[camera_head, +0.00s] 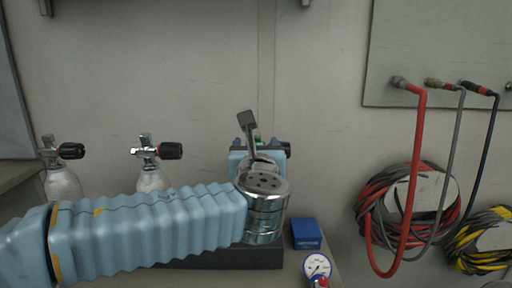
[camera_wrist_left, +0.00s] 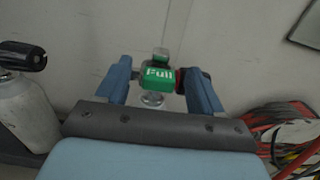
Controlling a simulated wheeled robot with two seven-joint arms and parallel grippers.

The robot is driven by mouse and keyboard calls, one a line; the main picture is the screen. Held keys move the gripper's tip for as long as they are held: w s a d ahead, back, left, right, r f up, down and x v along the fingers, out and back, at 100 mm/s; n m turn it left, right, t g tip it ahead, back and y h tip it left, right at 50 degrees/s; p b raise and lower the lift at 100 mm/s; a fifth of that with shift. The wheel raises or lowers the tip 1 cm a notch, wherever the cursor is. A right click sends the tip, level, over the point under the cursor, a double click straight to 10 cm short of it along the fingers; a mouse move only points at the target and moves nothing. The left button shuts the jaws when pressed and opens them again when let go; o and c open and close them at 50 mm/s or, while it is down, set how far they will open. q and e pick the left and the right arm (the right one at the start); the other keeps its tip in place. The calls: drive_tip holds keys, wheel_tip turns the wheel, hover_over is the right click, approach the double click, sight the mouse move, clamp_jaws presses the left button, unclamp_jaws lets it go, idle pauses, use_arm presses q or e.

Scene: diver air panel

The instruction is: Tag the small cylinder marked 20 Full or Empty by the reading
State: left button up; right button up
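My left gripper (camera_head: 262,146) is at the rack, its wrist hiding most of what stands behind. In the left wrist view its two blue fingers (camera_wrist_left: 160,88) stand apart. A green tag reading "Full" (camera_wrist_left: 158,76) is between them, with a gap on each side. The tag appears to be at a cylinder valve, whose dark knob (camera_wrist_left: 181,80) shows beside the right finger; the knob also shows in the head view (camera_head: 287,150). That cylinder's body and any number 20 are hidden. A gauge (camera_head: 317,266) stands at the front, its reading too small to make out.
Two pale cylinders with black knobs (camera_head: 63,186) (camera_head: 152,180) stand to the left, partly behind my arm. A blue box (camera_head: 306,234) sits right of my gripper. Red, grey and yellow hoses (camera_head: 419,150) hang on the right wall.

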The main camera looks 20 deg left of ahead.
use_arm(q)
drive_tip(key=b+v, duration=0.1)
drive_tip(key=v, duration=1.3)
drive_tip(key=shift+w, duration=0.1)
